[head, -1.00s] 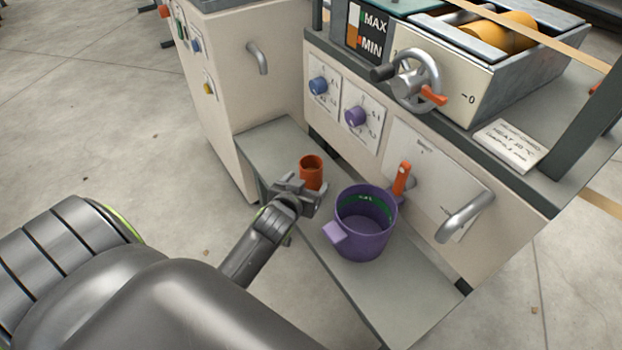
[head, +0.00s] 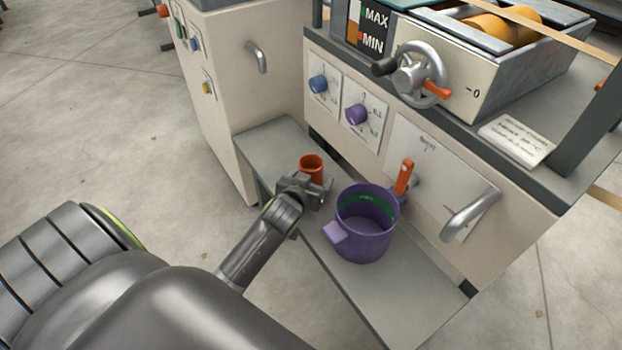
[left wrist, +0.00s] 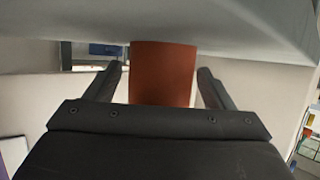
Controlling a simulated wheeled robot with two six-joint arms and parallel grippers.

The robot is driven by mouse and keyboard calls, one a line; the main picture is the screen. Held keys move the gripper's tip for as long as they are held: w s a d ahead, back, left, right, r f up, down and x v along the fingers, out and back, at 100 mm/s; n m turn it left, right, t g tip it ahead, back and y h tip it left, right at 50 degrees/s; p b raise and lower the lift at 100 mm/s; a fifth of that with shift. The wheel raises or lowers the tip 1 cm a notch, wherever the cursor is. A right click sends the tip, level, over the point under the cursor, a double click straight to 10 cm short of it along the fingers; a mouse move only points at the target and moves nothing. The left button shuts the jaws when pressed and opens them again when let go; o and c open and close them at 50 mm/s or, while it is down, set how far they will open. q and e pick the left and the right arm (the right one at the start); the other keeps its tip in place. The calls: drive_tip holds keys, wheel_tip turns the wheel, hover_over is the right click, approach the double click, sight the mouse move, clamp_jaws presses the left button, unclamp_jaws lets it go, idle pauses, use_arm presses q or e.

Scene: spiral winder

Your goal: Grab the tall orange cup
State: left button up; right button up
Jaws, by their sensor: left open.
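The tall orange cup (head: 311,164) stands upright on the grey shelf at the front of the machine. Its lower part is hidden behind my left gripper (head: 318,184) in the head view. My left gripper is open. In the left wrist view the cup (left wrist: 163,73) appears between the two fingers (left wrist: 164,88), with a gap visible on both sides. I cannot tell how deep the cup sits between the fingers. My right gripper is in neither view.
A purple pot (head: 362,240) with side handles stands on the grey shelf (head: 405,290), just right of my left gripper. An orange-handled lever (head: 404,178) and a metal handle (head: 470,216) stick out from the machine front behind it. The shelf's near right end is clear.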

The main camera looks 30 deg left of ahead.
use_arm(q)
drive_tip(key=shift+c, duration=0.5)
drive_tip(key=c, duration=1.1)
drive_tip(key=shift+o, duration=0.2)
drive_tip(key=shift+r, duration=0.15)
